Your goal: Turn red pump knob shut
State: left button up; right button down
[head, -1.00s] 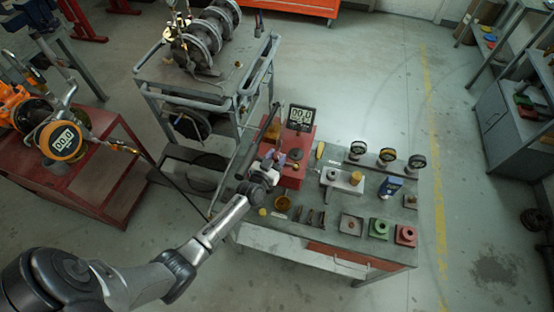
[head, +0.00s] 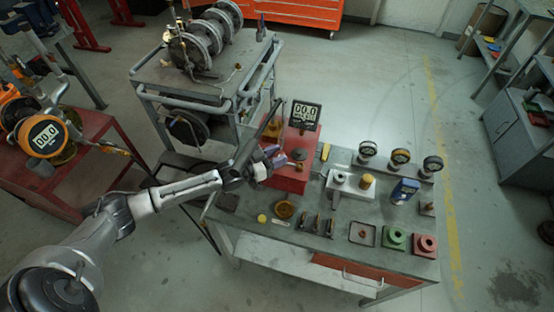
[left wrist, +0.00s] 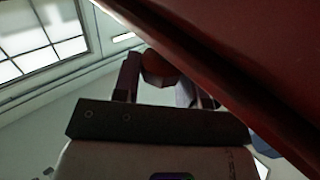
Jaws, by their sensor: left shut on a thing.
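The red pump (head: 289,177) stands at the back left of the grey workbench, with a dark digital display (head: 305,116) above it. My left gripper (head: 274,159) is at the pump's left side, its arm coming in from the left. In the left wrist view, a round dark-red knob (left wrist: 158,68) sits between the fingers of the left gripper (left wrist: 160,84), which is shut on it. The pump's red body (left wrist: 235,40) fills the upper right there. In the head view the gripper hides the knob. My right gripper is not in view.
Three dial gauges stand on the bench's back right, with a blue device (head: 404,191) in front. Green (head: 395,239) and red (head: 425,245) blocks sit at the front right. A steel cart (head: 205,85) stands behind, and a red table (head: 88,170) with an orange gauge at left.

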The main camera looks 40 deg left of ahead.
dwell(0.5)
pick_arm(q)
jog(key=o, duration=0.9)
jog(key=shift+s, duration=0.1)
jog(key=shift+p+v, duration=0.95)
jog(key=shift+v, duration=5.85)
jog(key=shift+a, duration=0.15)
